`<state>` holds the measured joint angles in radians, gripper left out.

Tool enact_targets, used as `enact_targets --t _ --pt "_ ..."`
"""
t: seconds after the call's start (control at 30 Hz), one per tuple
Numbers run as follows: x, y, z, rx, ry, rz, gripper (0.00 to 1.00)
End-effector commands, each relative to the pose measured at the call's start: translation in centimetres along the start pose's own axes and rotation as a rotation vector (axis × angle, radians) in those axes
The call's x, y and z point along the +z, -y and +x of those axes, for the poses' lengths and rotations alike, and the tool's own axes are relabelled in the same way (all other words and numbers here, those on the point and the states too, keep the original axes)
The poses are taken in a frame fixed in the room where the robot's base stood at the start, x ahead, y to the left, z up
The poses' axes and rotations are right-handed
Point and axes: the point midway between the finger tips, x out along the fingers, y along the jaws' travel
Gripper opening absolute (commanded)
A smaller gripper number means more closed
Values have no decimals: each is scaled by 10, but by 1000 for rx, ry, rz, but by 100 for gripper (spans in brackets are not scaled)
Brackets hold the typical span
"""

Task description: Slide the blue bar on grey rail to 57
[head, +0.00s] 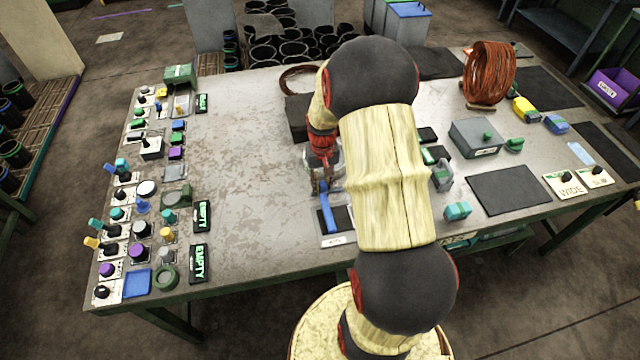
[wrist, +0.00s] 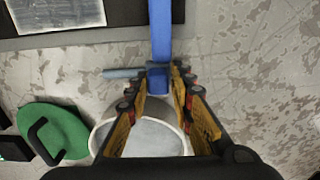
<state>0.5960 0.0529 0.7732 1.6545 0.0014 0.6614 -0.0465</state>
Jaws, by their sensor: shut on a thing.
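The blue bar (head: 328,212) is long and narrow and lies over a dark plate with a white label (head: 334,241) in the head view. In the wrist view the blue bar (wrist: 160,35) runs down from the top edge to between my fingertips. My gripper (wrist: 160,88) is shut on its near end; in the head view my gripper (head: 323,186) is at the bar's far end. A short grey-blue rod (wrist: 122,73) sticks out left of that end. I cannot make out the grey rail clearly or read any scale numbers.
A round pale container (wrist: 145,135) is under my gripper, with a green piece with a black handle (wrist: 55,130) beside it. Knobs and switches line the table's left side. A grey box (head: 476,138) stands right of my arm. The table between bar and switches is bare.

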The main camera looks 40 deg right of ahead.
Motion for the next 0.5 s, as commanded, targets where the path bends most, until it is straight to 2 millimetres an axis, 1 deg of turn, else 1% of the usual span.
enact_targets --t 0.03,0.1,0.23,0.33,0.5 --pt "0 -10 -2 2 0 3 0" --pt "0 -25 -2 2 0 4 0" --pt "0 -47 -2 2 0 1 0" --pt "0 -56 -2 2 0 0 0" --pt "0 -59 -1 3 -2 -4 0"
